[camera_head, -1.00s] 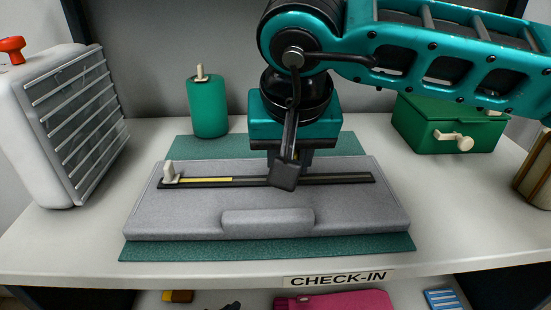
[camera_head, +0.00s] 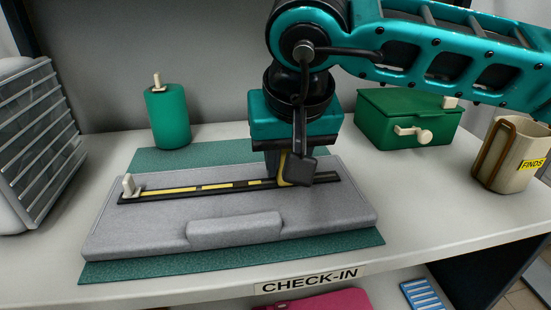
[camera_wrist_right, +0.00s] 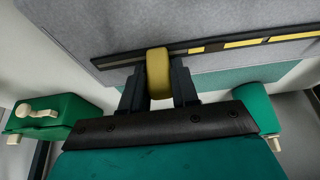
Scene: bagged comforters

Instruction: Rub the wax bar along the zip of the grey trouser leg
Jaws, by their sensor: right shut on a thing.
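The grey trouser leg (camera_head: 140,225) lies flat on a green mat (camera_head: 200,267). Its dark zip (camera_head: 345,186) runs left to right, with a cream pull (camera_head: 130,186) at the left end. A yellow trace (camera_head: 170,190) with darker gaps covers the zip from near the pull to my right gripper (camera_head: 288,180); right of it the zip looks dark. My right gripper is shut on the yellow wax bar (camera_wrist_right: 158,72), which is at the zip; contact is hard to tell. My left gripper is out of view.
A green cylinder (camera_head: 168,118) stands behind the mat on the left. A green box (camera_head: 408,117) and a beige "FINDS" container (camera_head: 512,158) stand at the right. A grey-slatted white case (camera_head: 30,140) is at the far left. The counter's front edge carries a "CHECK-IN" label (camera_head: 306,281).

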